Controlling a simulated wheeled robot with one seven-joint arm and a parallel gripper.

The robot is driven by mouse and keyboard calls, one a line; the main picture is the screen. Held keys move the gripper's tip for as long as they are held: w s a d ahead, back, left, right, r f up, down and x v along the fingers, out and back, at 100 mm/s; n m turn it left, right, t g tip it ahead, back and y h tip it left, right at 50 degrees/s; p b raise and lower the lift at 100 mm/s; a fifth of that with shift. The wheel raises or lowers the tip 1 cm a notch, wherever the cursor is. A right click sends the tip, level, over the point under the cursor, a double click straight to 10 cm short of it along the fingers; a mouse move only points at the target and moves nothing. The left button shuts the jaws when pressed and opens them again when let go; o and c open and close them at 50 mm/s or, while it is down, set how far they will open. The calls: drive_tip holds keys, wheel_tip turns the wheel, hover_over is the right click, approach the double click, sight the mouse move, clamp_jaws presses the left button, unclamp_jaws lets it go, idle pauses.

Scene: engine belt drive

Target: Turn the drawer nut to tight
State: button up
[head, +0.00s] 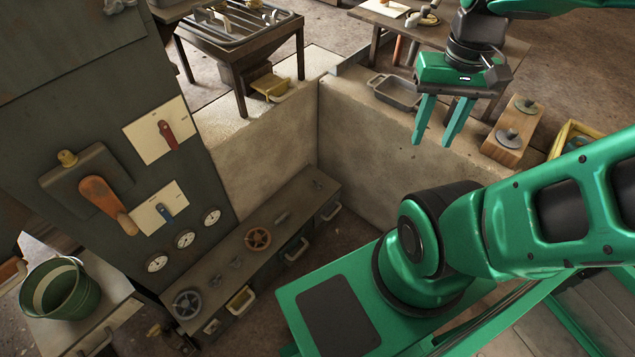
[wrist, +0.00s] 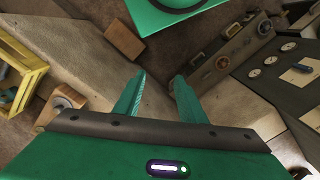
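A long dark low bench (head: 268,215) with drawers runs along the floor at the foot of the control panel. Its front has pale pull handles (head: 296,249), and small nut-like fittings (head: 236,262) sit on its top. I cannot tell which fitting is the drawer nut. In the wrist view the bench (wrist: 200,58) shows at upper right, beyond the fingers. My gripper (head: 432,143) hangs fingers down near the pale wall, to the right of and well apart from the bench. Its fingers are apart with nothing between them, as the wrist view also shows (wrist: 159,78).
An orange handwheel (head: 257,239) and a grey handwheel (head: 187,304) sit on the bench. The panel (head: 110,150) has levers and gauges. A pale low wall (head: 365,150) stands behind. A green bucket (head: 62,290) is at left; a wooden block (head: 513,128) is at right.

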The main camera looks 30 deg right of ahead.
drive_tip(key=w+d+f+n, duration=0.1)
drive_tip(key=w+d+f, duration=0.1)
drive_tip(key=w, duration=0.7)
drive_tip(key=w+d+f+n, duration=0.2)
drive_tip(key=w, duration=0.7)
drive_tip(key=n, duration=0.8)
hover_over(318, 184)
wheel_tip(318, 184, down, 54)
drive_tip(key=r, duration=0.1)
wheel_tip(318, 184, down, 10)
drive_tip(key=shift+f, duration=0.25)
